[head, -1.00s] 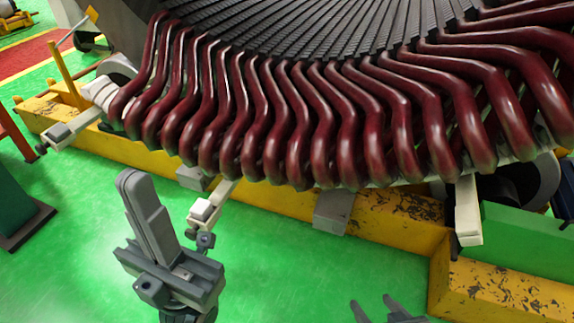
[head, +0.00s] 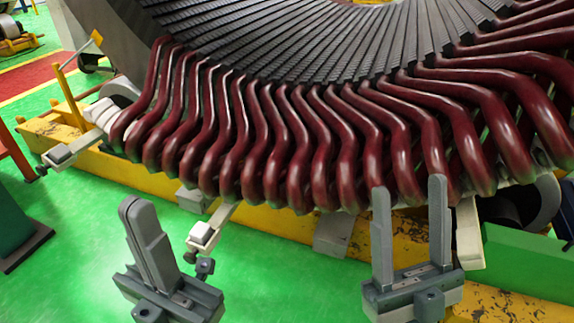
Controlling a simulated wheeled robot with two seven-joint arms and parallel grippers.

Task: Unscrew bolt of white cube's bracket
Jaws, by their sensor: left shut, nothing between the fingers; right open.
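The white cube (head: 202,236) sits on the end of a pale bracket arm (head: 222,213) that sticks out from under the red coils. A small dark bolt (head: 204,267) hangs just below the cube. My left gripper (head: 132,207) points up, fingers shut together and empty, to the left of the cube and apart from it. Its grey body is close below the bolt; I cannot tell whether they touch. My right gripper (head: 409,190) points up with its fingers wide apart and empty, in front of the coils and well right of the cube.
Dark red stator coils (head: 270,160) fill the middle above a yellow beam (head: 160,178). Another pale bracket block (head: 60,155) sticks out at the left, and one (head: 468,238) stands right of my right gripper. Green floor (head: 270,275) is clear between the grippers.

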